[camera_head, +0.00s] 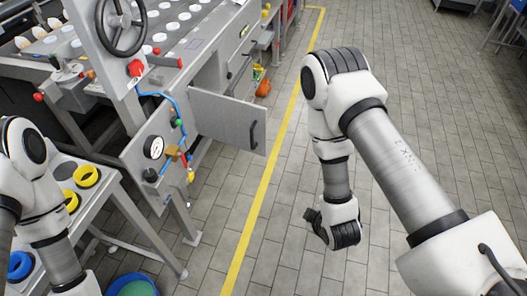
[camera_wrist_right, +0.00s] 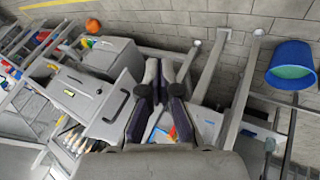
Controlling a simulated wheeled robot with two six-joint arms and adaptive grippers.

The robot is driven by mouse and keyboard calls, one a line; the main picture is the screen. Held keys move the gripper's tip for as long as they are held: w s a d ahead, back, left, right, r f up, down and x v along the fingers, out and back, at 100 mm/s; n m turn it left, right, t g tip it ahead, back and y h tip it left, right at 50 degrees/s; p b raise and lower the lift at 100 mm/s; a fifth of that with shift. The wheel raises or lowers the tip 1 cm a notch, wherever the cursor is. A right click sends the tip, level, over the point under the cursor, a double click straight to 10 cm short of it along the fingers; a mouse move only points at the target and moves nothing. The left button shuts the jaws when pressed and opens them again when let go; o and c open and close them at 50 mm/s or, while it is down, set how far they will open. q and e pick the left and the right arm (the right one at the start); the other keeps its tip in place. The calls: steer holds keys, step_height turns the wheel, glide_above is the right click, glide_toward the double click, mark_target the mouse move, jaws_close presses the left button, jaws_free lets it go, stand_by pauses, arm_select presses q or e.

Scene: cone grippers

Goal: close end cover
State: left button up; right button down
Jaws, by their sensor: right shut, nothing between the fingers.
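The end cover appears to be the grey hinged door (camera_head: 228,118) with a black handle (camera_head: 254,134). It stands open, swung out from the end of the grey machine. A grey panel with a small handle, likely this cover, shows left of the fingers in the right wrist view (camera_wrist_right: 112,105). My right gripper (camera_head: 316,222) is to the right of the cover, apart from it, over the tiled floor. Its dark fingers also show in the wrist view (camera_wrist_right: 166,72), shut and empty. My left arm enters at the left edge; its gripper is out of frame.
The machine carries a handwheel (camera_head: 122,22), a gauge (camera_head: 153,147) and a blue hose beside the cover. A side table with yellow rings (camera_head: 86,176) stands at the left. A blue bucket (camera_wrist_right: 292,64) is on the floor.

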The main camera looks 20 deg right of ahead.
steer(key=w+a+f+n+t+b, duration=0.1)
steer(key=w+n+t+b, duration=0.4)
steer(key=w, duration=0.3)
steer(key=n+t+y+b, duration=0.2)
steer(key=n+t+b, duration=0.3)
steer(key=b, duration=1.1)
glide_toward(260, 141)
steer(key=w+a, duration=0.2)
steer(key=a, duration=0.1)
steer(key=shift+m+t, duration=0.3)
steer(key=w, duration=0.1)
steer(key=w+d, duration=0.2)
steer(key=shift+w+f, duration=0.15)
steer(key=shift+w, duration=0.15)
steer(key=shift+w+d, duration=0.2)
steer(key=shift+w, duration=0.1)
